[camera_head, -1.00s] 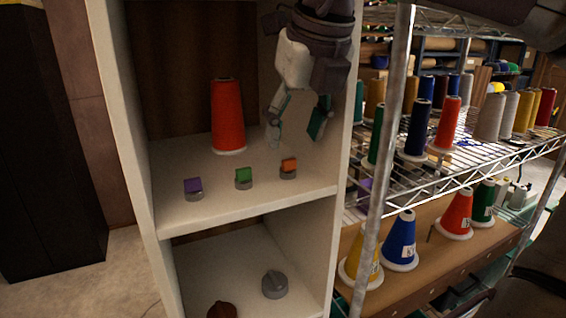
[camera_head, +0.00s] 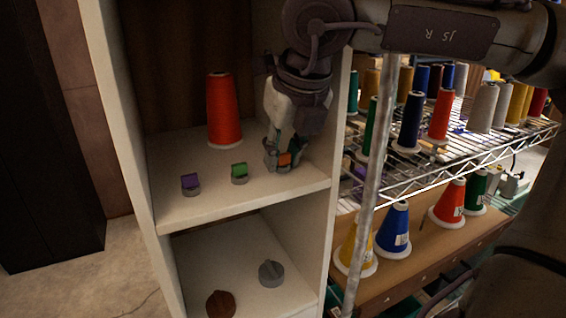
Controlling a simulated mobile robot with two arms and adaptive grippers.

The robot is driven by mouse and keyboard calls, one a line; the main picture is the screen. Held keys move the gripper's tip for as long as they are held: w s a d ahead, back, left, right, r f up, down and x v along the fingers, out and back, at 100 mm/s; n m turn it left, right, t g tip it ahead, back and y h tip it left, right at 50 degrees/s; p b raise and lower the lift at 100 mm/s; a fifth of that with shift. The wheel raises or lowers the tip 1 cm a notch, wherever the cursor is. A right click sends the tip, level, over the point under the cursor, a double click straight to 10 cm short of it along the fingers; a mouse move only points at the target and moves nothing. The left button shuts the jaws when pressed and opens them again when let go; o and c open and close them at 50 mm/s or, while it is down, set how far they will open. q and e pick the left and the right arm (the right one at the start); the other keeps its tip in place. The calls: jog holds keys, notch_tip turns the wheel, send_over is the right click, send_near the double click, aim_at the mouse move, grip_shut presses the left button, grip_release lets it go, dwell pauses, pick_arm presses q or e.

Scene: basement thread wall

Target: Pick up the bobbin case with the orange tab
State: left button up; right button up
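The bobbin case with the orange tab (camera_head: 284,159) stands on the upper shelf of the white cabinet, toward its right side. My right gripper (camera_head: 282,162) points down at it, with fingers on both sides of the case. The fingers partly hide the case, and I cannot tell whether they press on it. The case looks to be at shelf height. Bobbin cases with a green tab (camera_head: 239,174) and a purple tab (camera_head: 191,184) stand to its left, apart from the gripper. My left gripper is not in view.
A tall red thread cone (camera_head: 223,112) stands behind the cases. The cabinet's right wall (camera_head: 318,165) is close to my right gripper. A grey knob-like item (camera_head: 271,273) and a brown one (camera_head: 220,304) lie on the lower shelf. A wire rack with thread cones stands at right.

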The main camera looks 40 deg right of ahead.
dwell(0.4)
jog(key=shift+r+b, duration=0.65)
jog(key=s+a+b, duration=0.2)
jog(key=s+b, duration=0.1)
jog(key=s, duration=0.5)
jog(key=s+a+b, duration=0.3)
jog(key=s, duration=0.6)
jog(key=shift+a+b, duration=0.2)
jog(key=shift+b, duration=0.2)
jog(key=shift+r, duration=0.1)
